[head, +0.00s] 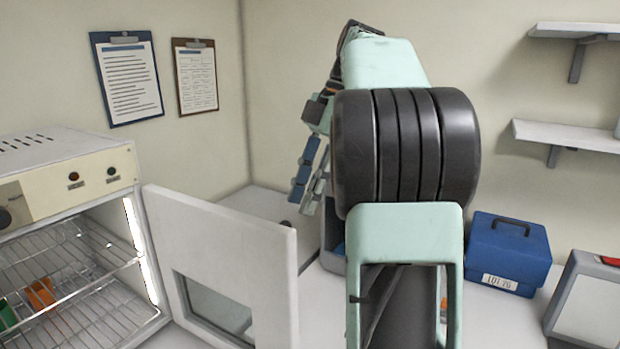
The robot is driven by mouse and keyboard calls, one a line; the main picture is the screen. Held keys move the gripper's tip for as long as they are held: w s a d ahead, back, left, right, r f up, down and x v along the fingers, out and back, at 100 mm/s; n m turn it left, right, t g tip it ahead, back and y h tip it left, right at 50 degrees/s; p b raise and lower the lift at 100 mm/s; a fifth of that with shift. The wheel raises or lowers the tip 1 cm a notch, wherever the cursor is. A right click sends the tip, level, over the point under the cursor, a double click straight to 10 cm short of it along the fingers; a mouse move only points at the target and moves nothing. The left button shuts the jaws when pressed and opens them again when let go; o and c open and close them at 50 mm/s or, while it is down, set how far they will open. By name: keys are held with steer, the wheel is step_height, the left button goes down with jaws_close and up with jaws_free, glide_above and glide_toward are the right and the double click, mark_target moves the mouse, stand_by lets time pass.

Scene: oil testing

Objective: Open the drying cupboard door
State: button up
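The drying cupboard (68,165) stands at the left, a cream and grey box with wire shelves inside. Its white door (232,250), with a small window (215,305), is swung well open to the right, and the lit interior shows. A small dark knob-like piece (286,224) shows at the door's top right corner. My gripper (308,180) hangs with its fingers pointing down, above and to the right of that corner. I see no contact between the fingers and the door. The fingers overlap in this view, so their opening is unclear.
An orange item (40,293) and a green item (7,315) sit on a cupboard shelf. A blue case (508,252) and a grey-framed device (588,300) stand on the bench at right. Wall shelves (567,137) are at upper right. My arm hides the middle.

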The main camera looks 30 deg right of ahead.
steer(key=shift+v, duration=1.6)
